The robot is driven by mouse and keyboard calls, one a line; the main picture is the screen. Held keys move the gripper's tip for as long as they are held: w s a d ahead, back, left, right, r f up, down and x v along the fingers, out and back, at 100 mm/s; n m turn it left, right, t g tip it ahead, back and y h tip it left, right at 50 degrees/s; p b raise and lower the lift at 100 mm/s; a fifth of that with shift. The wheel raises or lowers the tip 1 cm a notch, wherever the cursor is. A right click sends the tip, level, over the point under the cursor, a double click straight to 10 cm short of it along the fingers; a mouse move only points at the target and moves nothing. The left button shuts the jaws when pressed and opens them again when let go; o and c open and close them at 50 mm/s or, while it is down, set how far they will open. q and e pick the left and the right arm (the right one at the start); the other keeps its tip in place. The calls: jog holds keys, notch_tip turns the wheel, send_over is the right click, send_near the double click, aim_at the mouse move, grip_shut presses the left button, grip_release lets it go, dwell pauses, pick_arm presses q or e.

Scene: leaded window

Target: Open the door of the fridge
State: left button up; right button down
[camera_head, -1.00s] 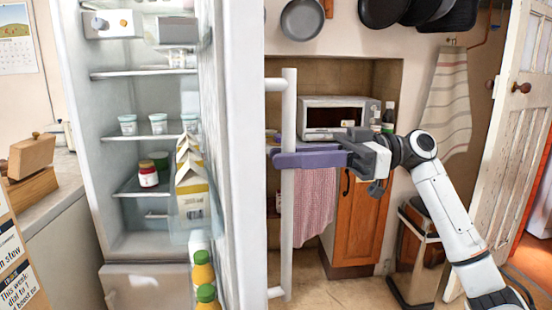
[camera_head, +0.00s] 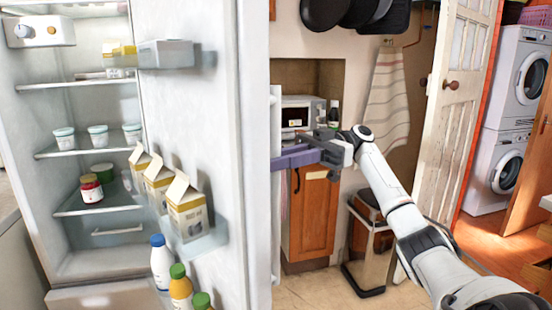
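The fridge (camera_head: 70,230) stands at the left with its door (camera_head: 255,120) swung wide open. Its lit shelves and the inner side of the door are in plain view. The door's long white vertical handle (camera_head: 275,220) is seen nearly edge-on along the door's right side. My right gripper (camera_head: 284,161), with purple fingers, is at the handle at mid height, its fingers closed around the bar. The far fingertip is partly hidden by the door edge. My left gripper is not in view.
Milk cartons (camera_head: 187,205) and bottles (camera_head: 161,262) stand in the door racks. Tubs (camera_head: 98,136) and jars (camera_head: 91,188) sit on the shelves. A bin (camera_head: 372,245), an orange cabinet (camera_head: 312,215) and a white room door (camera_head: 455,110) are at the right. Some floor is clear below the cabinet.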

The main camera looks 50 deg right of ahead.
aim_at(277, 109)
jog(key=shift+w+d, duration=0.1)
dwell(0.4)
jog(key=c, duration=1.6)
grip_release()
jog(key=shift+w, duration=0.1)
jog(key=shift+c, duration=0.2)
notch_tip(277, 109, up, 10)
